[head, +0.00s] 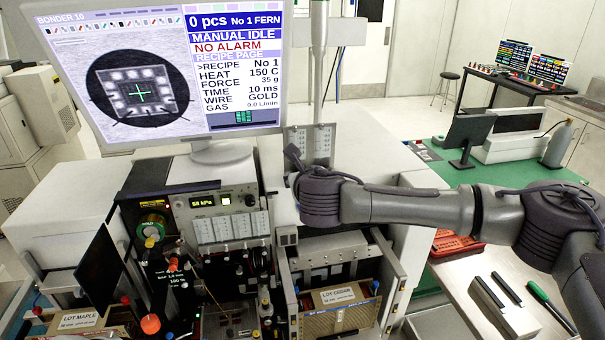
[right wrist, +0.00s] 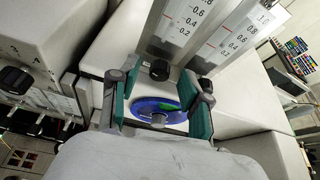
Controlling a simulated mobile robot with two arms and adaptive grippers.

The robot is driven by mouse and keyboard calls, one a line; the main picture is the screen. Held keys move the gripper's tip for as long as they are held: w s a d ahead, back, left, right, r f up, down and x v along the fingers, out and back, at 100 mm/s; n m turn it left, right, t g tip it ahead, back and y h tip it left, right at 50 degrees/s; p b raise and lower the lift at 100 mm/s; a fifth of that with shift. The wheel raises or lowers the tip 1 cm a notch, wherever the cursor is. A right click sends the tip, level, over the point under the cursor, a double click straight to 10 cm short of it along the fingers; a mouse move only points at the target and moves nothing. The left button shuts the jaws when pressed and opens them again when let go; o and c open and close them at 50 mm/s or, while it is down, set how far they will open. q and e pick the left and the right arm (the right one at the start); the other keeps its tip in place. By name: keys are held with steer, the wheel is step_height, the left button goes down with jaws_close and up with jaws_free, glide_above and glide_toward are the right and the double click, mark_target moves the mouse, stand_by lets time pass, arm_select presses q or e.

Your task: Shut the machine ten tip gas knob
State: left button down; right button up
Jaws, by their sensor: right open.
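The bonder named BONDER 10 fills the left and middle of the head view. Its monitor (head: 165,75) reads MANUAL IDLE, NO ALARM and GAS 0.0 L/min. Two flow tubes with scales (head: 310,145) stand at its right rear; they also show in the right wrist view (right wrist: 185,25). Black knobs sit below them, one (right wrist: 160,70) just past my fingers. My right gripper (right wrist: 163,88) is open. Contact cannot be told. My left gripper is not in view.
Another black knob (right wrist: 14,80) is on a pale housing at the left of the wrist view. Boxes labelled LOT MAPLE (head: 78,318) and LOT CEDAR (head: 337,297) stand at the machine's front. A side table (head: 480,270) with tools lies beneath my right arm.

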jaws_close()
steer(key=m+y, duration=0.1)
steer(key=m, duration=0.1)
steer(key=m+y, duration=0.1)
steer(key=shift+d+m+y, duration=0.25)
steer(key=shift+m+y, duration=0.05)
steer(key=shift+m, duration=0.1)
jaws_free()
steer(key=v, duration=1.2)
